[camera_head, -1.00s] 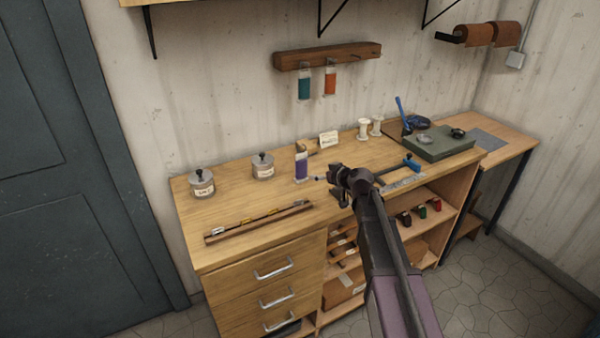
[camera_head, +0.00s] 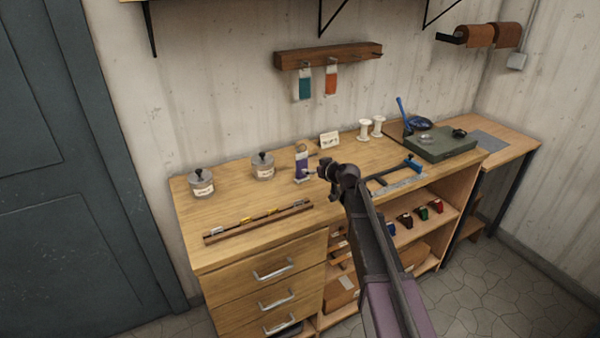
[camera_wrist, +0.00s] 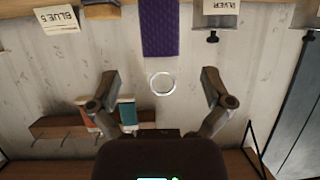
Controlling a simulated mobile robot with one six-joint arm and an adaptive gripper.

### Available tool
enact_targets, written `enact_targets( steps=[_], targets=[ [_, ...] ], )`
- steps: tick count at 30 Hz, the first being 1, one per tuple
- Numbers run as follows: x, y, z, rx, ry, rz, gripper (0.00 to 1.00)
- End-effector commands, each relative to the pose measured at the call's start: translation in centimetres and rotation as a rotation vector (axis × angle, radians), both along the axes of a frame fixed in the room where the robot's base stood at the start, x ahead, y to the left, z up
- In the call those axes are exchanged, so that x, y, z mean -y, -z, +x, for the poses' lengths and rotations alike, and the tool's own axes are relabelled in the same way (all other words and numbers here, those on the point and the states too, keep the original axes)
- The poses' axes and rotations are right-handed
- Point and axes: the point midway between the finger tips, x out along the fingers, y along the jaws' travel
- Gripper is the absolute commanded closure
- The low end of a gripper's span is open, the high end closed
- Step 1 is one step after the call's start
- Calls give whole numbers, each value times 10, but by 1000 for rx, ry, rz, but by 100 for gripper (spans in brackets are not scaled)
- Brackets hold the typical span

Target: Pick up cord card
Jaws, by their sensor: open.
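A purple cord card (camera_head: 301,163) with a pale top stands upright on the workbench (camera_head: 225,215). In the wrist view, which is upside down, its purple wrap (camera_wrist: 160,28) shows at the top centre, with a pale ring below it. My gripper (camera_head: 321,173) is just right of the card in the head view. In the wrist view my gripper (camera_wrist: 161,78) is open, its fingers spread either side of the ring, with nothing held. A teal card (camera_head: 305,85) and an orange card (camera_head: 331,80) hang from the wall rack (camera_head: 328,56).
Two lidded jars (camera_head: 202,183) (camera_head: 263,166) stand left of the purple card. A small sign (camera_head: 329,139) and white spools (camera_head: 364,130) stand behind. A slotted wooden strip (camera_head: 258,223) lies in front. A green box (camera_head: 440,143) is at right.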

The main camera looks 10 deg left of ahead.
Motion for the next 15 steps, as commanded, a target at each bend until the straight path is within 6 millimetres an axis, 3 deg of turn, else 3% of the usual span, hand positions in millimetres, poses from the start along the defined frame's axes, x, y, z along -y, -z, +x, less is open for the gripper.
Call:
enact_targets(
  steps=[6,15],
  targets=[
    [-16,12,22,1,0,-2,0],
    [-19,13,25,0,2,-1,0]
  ],
)
